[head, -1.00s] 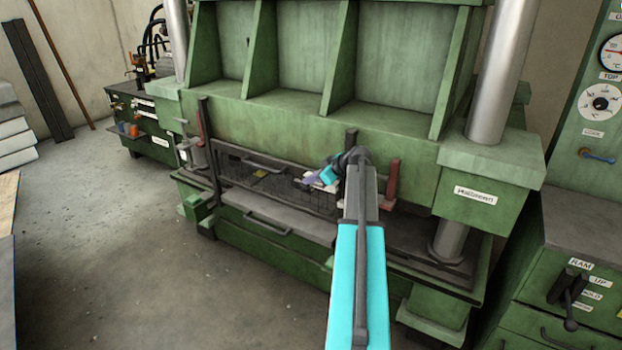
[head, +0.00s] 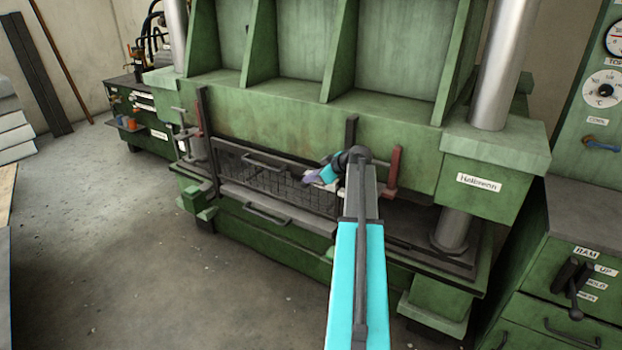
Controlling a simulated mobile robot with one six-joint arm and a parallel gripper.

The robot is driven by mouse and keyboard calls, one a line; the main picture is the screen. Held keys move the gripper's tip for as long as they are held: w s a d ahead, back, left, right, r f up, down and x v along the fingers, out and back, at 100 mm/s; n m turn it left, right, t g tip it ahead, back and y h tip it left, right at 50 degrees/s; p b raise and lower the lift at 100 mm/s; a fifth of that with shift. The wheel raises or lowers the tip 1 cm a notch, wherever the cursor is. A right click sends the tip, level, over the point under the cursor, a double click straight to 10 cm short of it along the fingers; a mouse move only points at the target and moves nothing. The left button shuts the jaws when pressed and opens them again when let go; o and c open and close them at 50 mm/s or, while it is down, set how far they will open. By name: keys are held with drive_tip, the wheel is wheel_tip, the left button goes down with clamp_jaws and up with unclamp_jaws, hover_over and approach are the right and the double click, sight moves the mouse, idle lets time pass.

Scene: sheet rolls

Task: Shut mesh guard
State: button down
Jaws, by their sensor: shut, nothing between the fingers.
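The mesh guard (head: 262,178) is a dark wire panel across the front of the green press (head: 290,118), between two dark upright posts. A bar handle (head: 265,161) sits along its upper edge. My gripper (head: 312,180) is at the guard's right part, just left of the right post (head: 350,140). Its fingers are small in view and partly merge with a pale patch behind. It is shut and empty. I cannot tell whether it touches the mesh. My own arm hides the guard's lower right corner.
A grey ledge with a second handle (head: 267,216) lies below the guard. Red brackets (head: 393,172) stand beside the posts. A green control cabinet (head: 575,270) with levers is at the right. The concrete floor (head: 140,260) at the left front is clear.

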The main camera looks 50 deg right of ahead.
drive_tip(key=w+a+r+v, duration=0.1)
drive_tip(key=r+v, duration=0.1)
drive_tip(key=v, duration=1.1)
drive_tip(key=shift+w+b, duration=0.35)
